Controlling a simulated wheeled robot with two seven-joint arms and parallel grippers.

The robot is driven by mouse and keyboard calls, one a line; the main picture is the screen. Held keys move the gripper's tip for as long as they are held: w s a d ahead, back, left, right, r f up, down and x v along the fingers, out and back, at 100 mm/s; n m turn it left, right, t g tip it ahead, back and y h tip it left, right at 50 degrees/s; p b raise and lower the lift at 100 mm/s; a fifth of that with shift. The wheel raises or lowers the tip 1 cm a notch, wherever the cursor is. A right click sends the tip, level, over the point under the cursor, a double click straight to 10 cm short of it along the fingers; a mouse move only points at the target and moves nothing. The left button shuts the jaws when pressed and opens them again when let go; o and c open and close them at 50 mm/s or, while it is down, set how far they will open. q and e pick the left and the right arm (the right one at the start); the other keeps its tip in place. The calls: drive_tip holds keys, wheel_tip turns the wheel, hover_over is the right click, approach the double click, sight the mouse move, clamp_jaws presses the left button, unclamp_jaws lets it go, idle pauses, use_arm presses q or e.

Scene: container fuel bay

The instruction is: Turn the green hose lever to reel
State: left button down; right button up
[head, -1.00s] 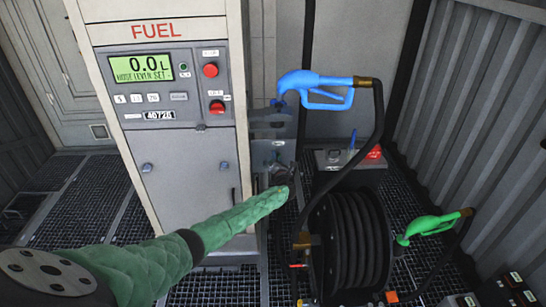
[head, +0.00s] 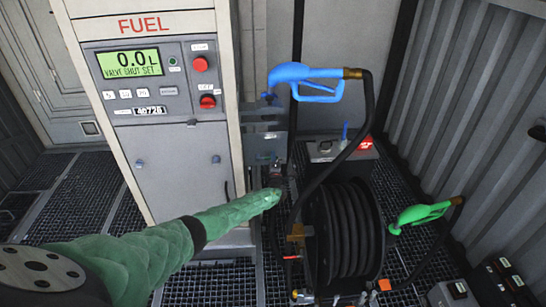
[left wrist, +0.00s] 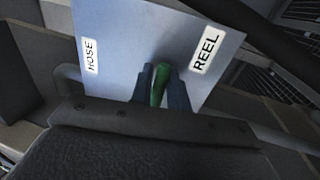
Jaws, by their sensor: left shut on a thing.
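In the left wrist view, a green lever (left wrist: 160,82) stands in front of a pale plate (left wrist: 140,35) labelled HOSE at its left and REEL at its right. The lever is between the two labels, slightly nearer REEL. My left gripper (left wrist: 162,88) is shut on the lever, one dark finger on each side. In the head view my green-sleeved left arm reaches to the gap between the fuel cabinet (head: 165,175) and the hose reel (head: 350,230). The lever and my left fingertips are not clear there. My right gripper is not in view.
The cabinet display (head: 130,63) reads 0.0 L with a line like "VALVE SHUT SET". A blue nozzle (head: 305,75) hangs above the reel, with a black hose curving close by. A green nozzle (head: 420,213) is right of the reel. Dark boxes (head: 490,285) stand at lower right.

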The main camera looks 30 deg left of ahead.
use_arm(q)
drive_tip(key=shift+a+f, duration=0.1)
drive_tip(key=shift+m, duration=0.3)
drive_tip(key=c, duration=1.4)
unclamp_jaws()
drive_tip(key=shift+s, duration=0.1)
